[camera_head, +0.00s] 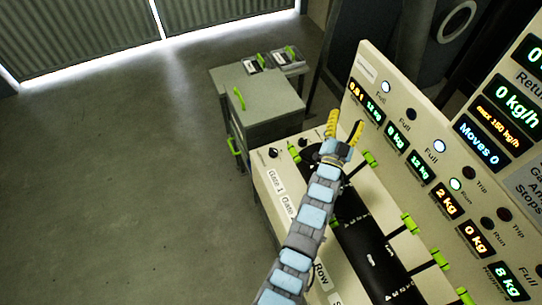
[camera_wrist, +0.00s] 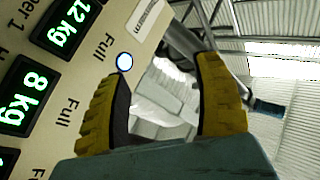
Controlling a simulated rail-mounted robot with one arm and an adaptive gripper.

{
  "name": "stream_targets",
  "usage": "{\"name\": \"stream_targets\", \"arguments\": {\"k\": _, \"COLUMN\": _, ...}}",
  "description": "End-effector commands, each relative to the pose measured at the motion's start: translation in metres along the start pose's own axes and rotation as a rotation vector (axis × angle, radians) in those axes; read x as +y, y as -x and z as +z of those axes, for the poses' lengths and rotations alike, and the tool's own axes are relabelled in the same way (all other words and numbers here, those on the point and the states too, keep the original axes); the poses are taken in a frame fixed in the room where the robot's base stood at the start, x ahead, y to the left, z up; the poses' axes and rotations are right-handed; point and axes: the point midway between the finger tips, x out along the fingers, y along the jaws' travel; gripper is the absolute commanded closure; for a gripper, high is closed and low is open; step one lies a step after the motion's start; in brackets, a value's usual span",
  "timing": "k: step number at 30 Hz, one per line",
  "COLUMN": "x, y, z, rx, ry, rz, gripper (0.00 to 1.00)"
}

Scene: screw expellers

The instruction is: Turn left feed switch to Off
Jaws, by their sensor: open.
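My gripper (camera_head: 346,126) is open and empty, its yellow fingers raised above the far left end of the console in the head view. In the wrist view my gripper (camera_wrist: 164,70) has its fingers wide apart, with nothing between them. A small black knob (camera_head: 272,153) sits on the console's far left corner, left of my gripper. Another dark knob (camera_head: 304,142) lies near it, closer to my gripper. I cannot tell which control is the left feed switch; the small labels are unreadable. No switch shows in the wrist view.
The console (camera_head: 268,180) has a black strip with green-handled levers (camera_head: 410,223). The upright display panel (camera_head: 372,72) stands close right of my gripper; it also fills the wrist view's left side (camera_wrist: 95,75). A grey cabinet (camera_head: 265,98) stands behind. The floor at left is clear.

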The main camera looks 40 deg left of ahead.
Motion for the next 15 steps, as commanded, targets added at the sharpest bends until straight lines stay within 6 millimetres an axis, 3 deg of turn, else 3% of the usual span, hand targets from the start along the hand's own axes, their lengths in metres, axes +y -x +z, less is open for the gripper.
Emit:
{"name": "stream_targets", "arguments": {"k": 1, "x": -0.003, "y": -0.010, "z": 0.020, "rx": -0.042, "ry": -0.021, "rz": 0.005, "gripper": 0.33}}
{"name": "stream_targets", "arguments": {"k": 7, "x": -0.022, "y": -0.047, "z": 0.084, "rx": -0.230, "ry": -0.106, "rz": 0.053, "gripper": 0.33}}
{"name": "stream_targets", "arguments": {"k": 15, "x": -0.056, "y": -0.076, "z": 0.160, "rx": -0.477, "ry": -0.193, "rz": 0.153, "gripper": 0.33}}
